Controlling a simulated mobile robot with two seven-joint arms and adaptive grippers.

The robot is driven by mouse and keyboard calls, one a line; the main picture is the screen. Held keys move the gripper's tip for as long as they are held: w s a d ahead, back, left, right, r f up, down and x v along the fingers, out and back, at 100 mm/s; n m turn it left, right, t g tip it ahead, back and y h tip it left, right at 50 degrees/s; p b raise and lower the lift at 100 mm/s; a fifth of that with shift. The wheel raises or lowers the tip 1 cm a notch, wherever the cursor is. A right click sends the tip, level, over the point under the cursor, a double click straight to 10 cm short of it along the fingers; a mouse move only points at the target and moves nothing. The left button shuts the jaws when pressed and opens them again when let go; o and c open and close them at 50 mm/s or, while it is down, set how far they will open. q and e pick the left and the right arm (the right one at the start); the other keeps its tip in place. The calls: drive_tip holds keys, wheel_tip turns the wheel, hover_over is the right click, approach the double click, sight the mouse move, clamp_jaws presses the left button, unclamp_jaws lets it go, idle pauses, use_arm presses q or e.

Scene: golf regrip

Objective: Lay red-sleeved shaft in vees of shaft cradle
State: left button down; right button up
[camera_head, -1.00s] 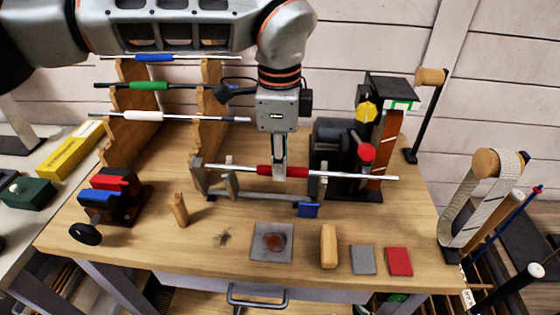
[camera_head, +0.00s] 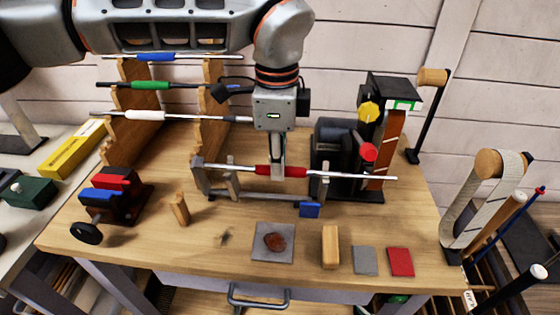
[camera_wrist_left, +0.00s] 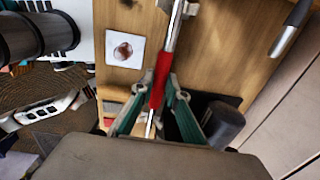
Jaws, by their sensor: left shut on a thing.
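The red-sleeved shaft (camera_head: 350,176) is a thin silver rod with a red sleeve near its middle. My left gripper (camera_head: 277,172) points down and is shut on the red sleeve. The shaft cradle (camera_head: 265,197) has a low bar along the table and uprights near both ends. The shaft runs along the cradle and crosses at the upright tops; I cannot tell whether it touches the vees. In the left wrist view the red sleeve (camera_wrist_left: 161,78) lies between the green-sided fingers of my left gripper (camera_wrist_left: 157,88). My right gripper is not in view.
A wooden rack (camera_head: 130,125) with blue-, green- and white-sleeved shafts stands behind left. A red-and-blue vise (camera_head: 112,195) sits at left. A dark machine (camera_head: 335,150) stands close behind the shaft's right part. A grey pad (camera_head: 259,250) and several small blocks lie in front.

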use_arm(q)
drive_tip(key=shift+w+a, duration=0.1)
drive_tip(key=shift+a, duration=0.5)
idle(1.6)
drive_tip(key=c, duration=1.9)
unclamp_jaws()
drive_tip(key=shift+r, duration=0.1)
wheel_tip(320, 180, up, 12)
drive_tip(key=shift+s, duration=0.25)
